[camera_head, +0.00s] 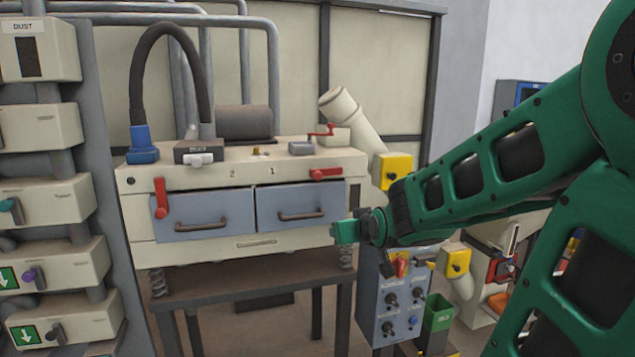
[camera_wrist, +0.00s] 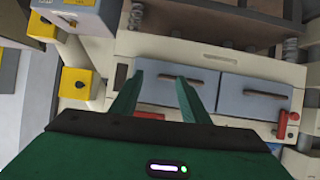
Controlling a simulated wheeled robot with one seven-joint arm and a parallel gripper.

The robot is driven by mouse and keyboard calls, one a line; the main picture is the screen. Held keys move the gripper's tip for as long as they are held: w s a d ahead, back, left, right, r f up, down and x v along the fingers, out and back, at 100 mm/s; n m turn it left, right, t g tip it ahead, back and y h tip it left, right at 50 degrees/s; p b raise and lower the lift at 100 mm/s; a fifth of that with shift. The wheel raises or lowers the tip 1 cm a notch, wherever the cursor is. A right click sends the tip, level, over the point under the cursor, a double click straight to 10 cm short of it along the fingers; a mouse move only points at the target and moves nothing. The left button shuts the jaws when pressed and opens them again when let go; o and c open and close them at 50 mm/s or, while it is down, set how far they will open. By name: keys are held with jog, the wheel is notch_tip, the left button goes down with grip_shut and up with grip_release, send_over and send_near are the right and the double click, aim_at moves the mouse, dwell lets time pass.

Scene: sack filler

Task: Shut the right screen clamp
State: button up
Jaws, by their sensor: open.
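The right screen clamp is a red lever (camera_head: 326,173) lying roughly level above the right drawer on the cream screen machine (camera_head: 255,242). The left clamp (camera_head: 160,198) is a red lever hanging down beside the left drawer. My gripper (camera_head: 345,232) is in front of the machine's right end, below the right clamp in the head view and apart from it. In the wrist view, which looks upside down, my gripper (camera_wrist: 160,78) is open and empty. A bit of red, apparently the right clamp (camera_wrist: 149,115), shows between its fingers; the rest is hidden.
Two grey-blue drawers, left (camera_head: 212,215) and right (camera_head: 300,206), are in the machine's front. A blue control panel (camera_head: 388,305) stands below my gripper. Yellow boxes (camera_head: 393,170) and a cream pipe (camera_head: 352,120) are at the right. A dust-collector rack (camera_head: 52,200) stands far left.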

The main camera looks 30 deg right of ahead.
aim_at(318, 177)
jog(key=w+r+t, duration=0.5)
jog(key=w+r, duration=0.1)
jog(key=r, duration=0.3)
jog(key=shift+n+h, duration=0.3)
jog(key=shift+h, duration=0.1)
jog(key=x, duration=1)
jog(key=shift+w+a+r, duration=0.2)
jog(key=shift+a, duration=0.15)
jog(key=shift+c, duration=0.7)
grip_shut()
